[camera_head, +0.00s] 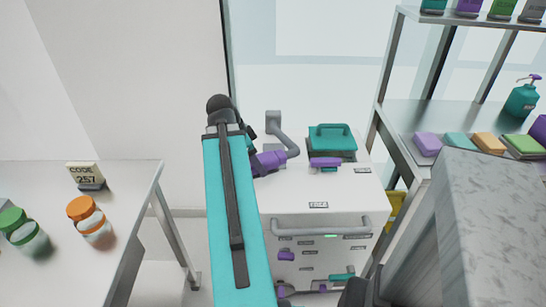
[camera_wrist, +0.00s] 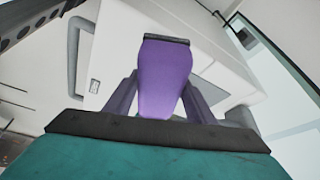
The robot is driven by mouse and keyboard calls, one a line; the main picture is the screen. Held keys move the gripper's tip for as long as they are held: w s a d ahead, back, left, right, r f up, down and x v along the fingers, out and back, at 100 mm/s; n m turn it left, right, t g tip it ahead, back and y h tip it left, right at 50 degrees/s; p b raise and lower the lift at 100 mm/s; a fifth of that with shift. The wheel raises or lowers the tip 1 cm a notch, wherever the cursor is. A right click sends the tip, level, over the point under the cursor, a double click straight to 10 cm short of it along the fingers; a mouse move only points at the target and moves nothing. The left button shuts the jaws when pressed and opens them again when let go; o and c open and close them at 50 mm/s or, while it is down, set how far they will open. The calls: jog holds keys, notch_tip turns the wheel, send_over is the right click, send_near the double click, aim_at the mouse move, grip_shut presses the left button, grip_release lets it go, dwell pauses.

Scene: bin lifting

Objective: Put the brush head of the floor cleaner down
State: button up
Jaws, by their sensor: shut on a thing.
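The white wheeled machine (camera_head: 345,190), which I take to be the floor cleaner, stands in the middle of the head view. It has a grey front bar, small labels and a green light. My gripper (camera_head: 268,163) is low over the left of its top, beside a bent grey pipe (camera_head: 285,138). In the wrist view my purple fingers (camera_wrist: 160,88) are shut on a purple paddle-shaped piece (camera_wrist: 165,70) with a dark far edge. I cannot tell whether this piece belongs to the brush head. The brush head itself is not clearly seen; the machine's lower front is partly hidden.
A teal box (camera_head: 335,152) with a handle sits on the machine's top, a purple piece (camera_head: 325,162) in front of it. A white table (camera_head: 110,190) with orange- and green-lidded jars is at left. A metal shelf (camera_head: 400,115) with bottles and cloths is at right.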

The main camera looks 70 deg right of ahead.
jog(key=d, duration=0.5)
jog(key=d+f+p, duration=0.1)
jog(key=d, duration=1)
jog(key=shift+w+f, duration=0.1)
jog(key=shift+f, duration=0.15)
jog(key=shift+f, duration=0.1)
jog(key=shift+f+p, duration=0.4)
jog(key=shift+f, duration=1.25)
jog(key=shift+f, duration=0.1)
jog(key=o, duration=1)
jog(key=shift+b+v, duration=0.45)
jog(key=shift+v, duration=5.65)
